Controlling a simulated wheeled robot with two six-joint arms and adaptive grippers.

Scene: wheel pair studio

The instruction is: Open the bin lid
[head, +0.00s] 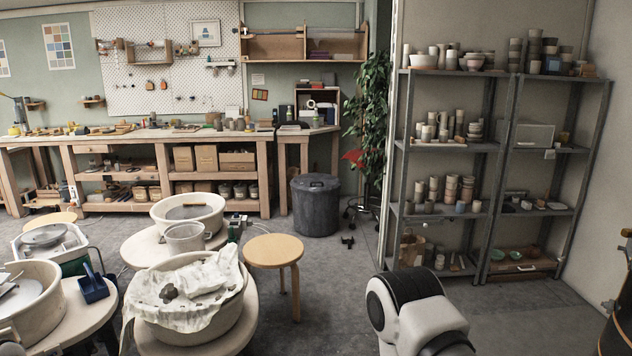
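The bin (316,212) is a dark grey round container standing on the floor at the end of the workbench, near the middle of the head view. Its dark lid (315,183) lies on top and appears closed. A white and black part of my own arm rises at the bottom right, well in front of the bin and apart from it. Neither gripper can be made out in this view.
A round wooden stool (273,251) stands in front of the bin, to its left. Pottery wheels with tubs (188,214) fill the lower left. A plant (372,110) and metal shelves (447,208) stand right. Grey floor (335,285) is open between.

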